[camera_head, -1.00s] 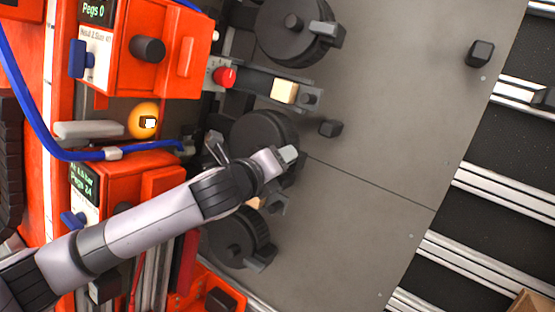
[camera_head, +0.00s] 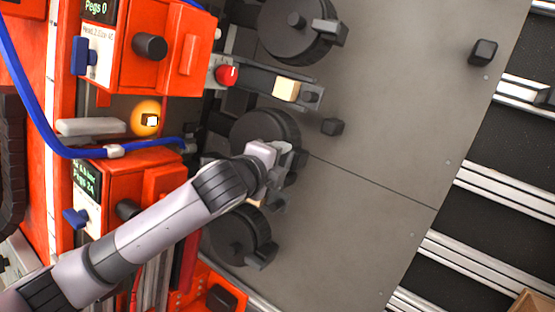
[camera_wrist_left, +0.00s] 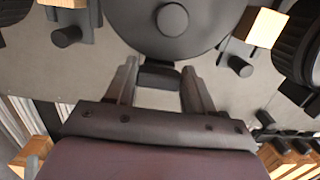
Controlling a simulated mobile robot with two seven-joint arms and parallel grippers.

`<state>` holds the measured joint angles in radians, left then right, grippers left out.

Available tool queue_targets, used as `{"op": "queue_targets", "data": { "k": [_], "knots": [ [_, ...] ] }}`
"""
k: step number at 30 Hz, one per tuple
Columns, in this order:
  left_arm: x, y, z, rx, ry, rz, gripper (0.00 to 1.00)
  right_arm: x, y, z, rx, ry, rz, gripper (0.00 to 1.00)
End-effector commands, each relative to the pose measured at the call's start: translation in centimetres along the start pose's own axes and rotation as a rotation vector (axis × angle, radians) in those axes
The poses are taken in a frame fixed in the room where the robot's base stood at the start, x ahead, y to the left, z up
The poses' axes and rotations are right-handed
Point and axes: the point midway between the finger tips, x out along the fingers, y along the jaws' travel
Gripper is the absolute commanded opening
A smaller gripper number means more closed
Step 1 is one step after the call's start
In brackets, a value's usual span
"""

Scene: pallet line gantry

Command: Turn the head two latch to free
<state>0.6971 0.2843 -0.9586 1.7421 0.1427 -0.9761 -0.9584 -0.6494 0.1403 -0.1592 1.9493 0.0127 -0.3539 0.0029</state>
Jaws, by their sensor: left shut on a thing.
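Three round black discs with dark block handles line the left edge of the grey plate in the head view: a top one (camera_head: 296,28), a middle one (camera_head: 262,128) and a bottom one (camera_head: 238,235). My left gripper (camera_head: 284,158) is at the lower right rim of the middle disc and covers part of it. In the left wrist view the fingers (camera_wrist_left: 160,82) are shut on the dark handle (camera_wrist_left: 160,75) at the rim of that disc (camera_wrist_left: 172,25). Which disc is the head two latch, I cannot read surely. My right gripper is not in view.
Pale blocks in dark holders sit between the discs, one (camera_head: 286,90) near a red button (camera_head: 227,75). Orange units (camera_head: 160,50) and a blue hose (camera_head: 40,125) are at the left.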

Motion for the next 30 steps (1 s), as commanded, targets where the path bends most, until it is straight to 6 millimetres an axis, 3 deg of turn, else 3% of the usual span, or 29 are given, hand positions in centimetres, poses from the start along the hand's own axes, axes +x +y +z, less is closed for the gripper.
{"op": "queue_targets", "data": {
  "k": [14, 15, 16, 30],
  "knots": [
    [0.01, 0.05, 0.04, -0.02, -0.001, 0.003, 0.23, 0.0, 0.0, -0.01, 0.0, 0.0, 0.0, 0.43],
    [0.01, 0.05, 0.03, -0.02, 0.0, 0.003, 0.56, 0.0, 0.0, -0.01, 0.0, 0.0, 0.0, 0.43],
    [0.01, 0.05, 0.03, -0.02, 0.0, 0.003, 0.64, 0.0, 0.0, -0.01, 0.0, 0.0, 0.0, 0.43],
    [-0.88, 0.04, 0.01, -0.016, 0.001, 0.001, 0.64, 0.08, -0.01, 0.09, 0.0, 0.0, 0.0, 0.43]
  ]
}}
